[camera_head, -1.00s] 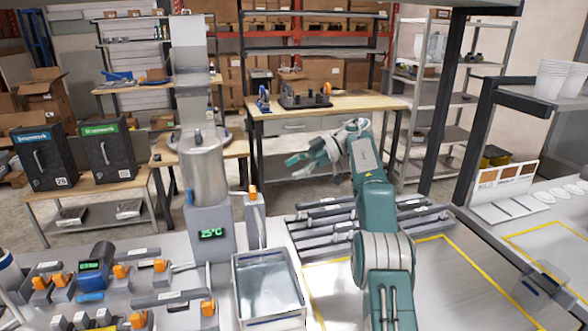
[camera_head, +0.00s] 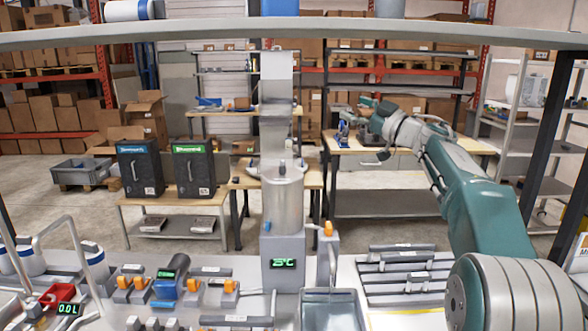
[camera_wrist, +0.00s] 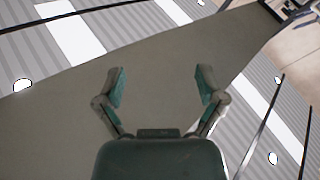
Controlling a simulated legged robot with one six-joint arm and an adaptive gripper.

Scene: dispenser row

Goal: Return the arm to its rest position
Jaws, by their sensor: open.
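My gripper (camera_head: 374,131) is at the end of my green and grey arm, raised in the right half of the head view. It appears in front of the wooden table at the back. In the wrist view my gripper (camera_wrist: 158,88) shows its two fingers spread wide with nothing between them. Behind the fingers the wrist view shows a flat grey-brown surface and a striped ceiling with bright lights.
A grey shelf edge (camera_head: 200,31) crosses the top of the head view. Below stand a tall dispenser column (camera_head: 282,200) reading 25°C, a metal bin (camera_head: 331,310), grey bars (camera_head: 405,262) and orange-clipped devices (camera_head: 228,287). A dark post (camera_head: 550,130) rises at the right.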

